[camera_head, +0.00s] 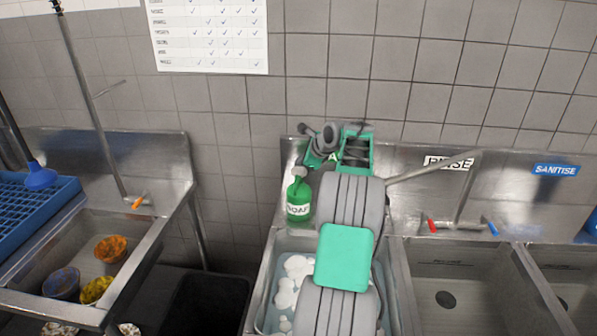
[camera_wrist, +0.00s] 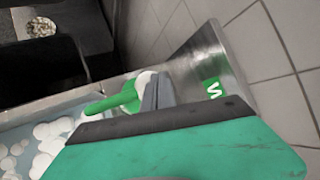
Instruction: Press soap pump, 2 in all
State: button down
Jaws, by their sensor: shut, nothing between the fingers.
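A green soap bottle (camera_head: 299,205) with a white label stands upright at the left back rim of the soapy sink. Its pale pump top (camera_head: 298,172) is partly visible. My gripper (camera_head: 318,150) is at the upper right of the pump, close to it, with its fingers shut and empty. In the wrist view, the shut grey fingers (camera_wrist: 158,92) overlap the green and white soap dispenser (camera_wrist: 122,99). Whether the fingertips touch the pump cannot be told.
The soapy sink (camera_head: 264,290) lies under my arm. Empty basins (camera_head: 450,280) and a tap (camera_head: 462,226) are to the right. A left sink holds several bowls (camera_head: 110,249), beside a blue rack (camera_head: 40,210). A tiled wall (camera_head: 400,90) stands close behind.

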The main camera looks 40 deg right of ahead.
aim_at(298, 170)
jog(key=shift+f, duration=0.35)
jog(key=shift+f, duration=1.15)
dwell(0.9)
jog(key=shift+r, duration=0.1)
jog(key=shift+r+p, duration=0.35)
jog(key=shift+r, duration=1)
jog(key=shift+r, duration=2.55)
